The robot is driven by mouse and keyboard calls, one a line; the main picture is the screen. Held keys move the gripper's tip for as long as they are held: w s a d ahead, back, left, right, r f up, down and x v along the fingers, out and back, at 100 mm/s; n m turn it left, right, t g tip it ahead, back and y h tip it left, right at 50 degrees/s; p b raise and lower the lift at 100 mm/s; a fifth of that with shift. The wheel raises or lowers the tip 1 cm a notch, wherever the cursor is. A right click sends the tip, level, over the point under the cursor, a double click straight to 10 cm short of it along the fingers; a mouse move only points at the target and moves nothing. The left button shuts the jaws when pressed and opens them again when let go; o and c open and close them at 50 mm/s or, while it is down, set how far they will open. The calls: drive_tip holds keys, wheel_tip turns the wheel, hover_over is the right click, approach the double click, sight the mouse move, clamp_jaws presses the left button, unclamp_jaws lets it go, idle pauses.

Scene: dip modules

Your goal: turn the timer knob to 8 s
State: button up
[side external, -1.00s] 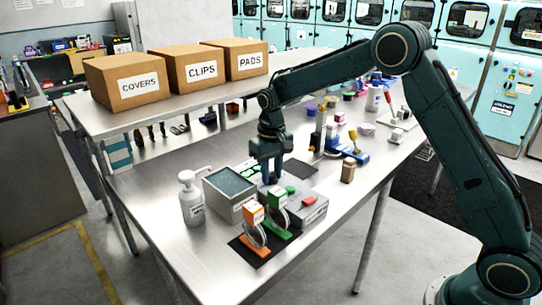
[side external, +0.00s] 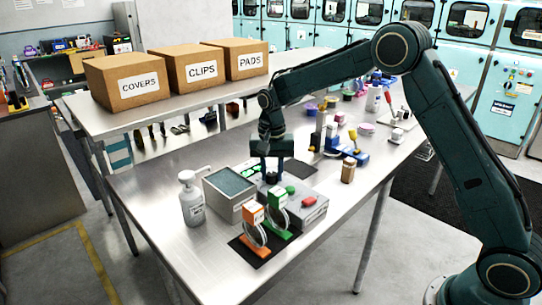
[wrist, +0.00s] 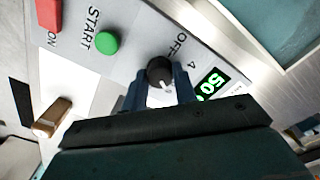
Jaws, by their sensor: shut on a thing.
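The timer knob (wrist: 160,72) is dark and round on a light grey panel. Beside it are the printed marks OFF and 4. A pale pointer mark shows on it, but I cannot tell which setting it points at. My gripper (wrist: 159,83) is shut on the knob, with one blue finger on each side. In the side external view my gripper (side external: 272,178) points down at the grey control box (side external: 308,213), and the knob is hidden there. A green lit display (wrist: 212,84) beside the knob shows "50", its remainder partly hidden by my gripper.
The panel has a green START button (wrist: 107,43) and a red ON switch (wrist: 48,14). A grey bath (side external: 231,209), a white pump bottle (side external: 191,200) and orange and green tagged holders (side external: 254,215) stand close by.

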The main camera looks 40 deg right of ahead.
sight(272, 173)
drive_tip(key=shift+r, duration=0.1)
drive_tip(key=o, duration=1)
wheel_tip(272, 173, up, 14)
drive_tip(key=shift+f, duration=0.1)
idle(0.4)
